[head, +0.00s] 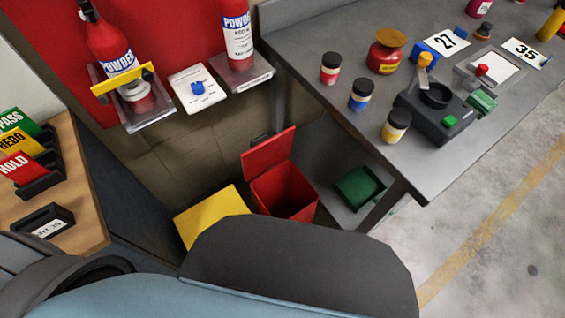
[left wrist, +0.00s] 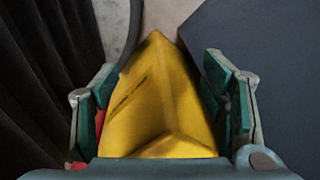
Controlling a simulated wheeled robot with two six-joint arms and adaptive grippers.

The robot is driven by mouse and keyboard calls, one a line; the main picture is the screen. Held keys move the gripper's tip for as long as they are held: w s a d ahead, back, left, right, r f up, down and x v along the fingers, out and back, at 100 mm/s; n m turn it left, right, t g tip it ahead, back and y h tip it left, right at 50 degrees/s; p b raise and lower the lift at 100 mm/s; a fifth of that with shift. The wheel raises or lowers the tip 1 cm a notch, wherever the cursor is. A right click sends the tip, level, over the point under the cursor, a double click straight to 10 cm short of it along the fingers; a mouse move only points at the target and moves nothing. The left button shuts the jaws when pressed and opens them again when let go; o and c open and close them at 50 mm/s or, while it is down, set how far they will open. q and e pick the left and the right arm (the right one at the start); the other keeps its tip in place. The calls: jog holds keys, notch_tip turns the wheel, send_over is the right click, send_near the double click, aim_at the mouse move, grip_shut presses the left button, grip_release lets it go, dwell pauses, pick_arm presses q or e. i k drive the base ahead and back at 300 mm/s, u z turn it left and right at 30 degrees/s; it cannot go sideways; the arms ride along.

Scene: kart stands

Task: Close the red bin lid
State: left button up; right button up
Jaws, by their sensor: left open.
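The red bin (head: 284,190) stands on the floor beside the grey table, and its red lid (head: 268,152) is raised, tilted up at the back, with the opening showing. My left gripper (left wrist: 163,85) is open in the left wrist view, with its teal-padded fingers spread apart. The yellow bin (left wrist: 160,105) shows between and beyond the fingers; I cannot tell whether they touch it. Small red patches show behind the left finger, perhaps the red bin. In the head view my own arm covers the lower middle and hides my left gripper. My right gripper is not in view.
The yellow bin (head: 210,214) has a flat yellow top and stands left of the red bin. A green bin (head: 360,187) is to the right, under the grey table (head: 325,120). A wooden shelf (head: 88,190) is at left.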

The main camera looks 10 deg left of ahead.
aim_at(265, 155)
jog(key=u, duration=0.35)
jog(key=k, duration=1.7)
jog(key=z, duration=0.35)
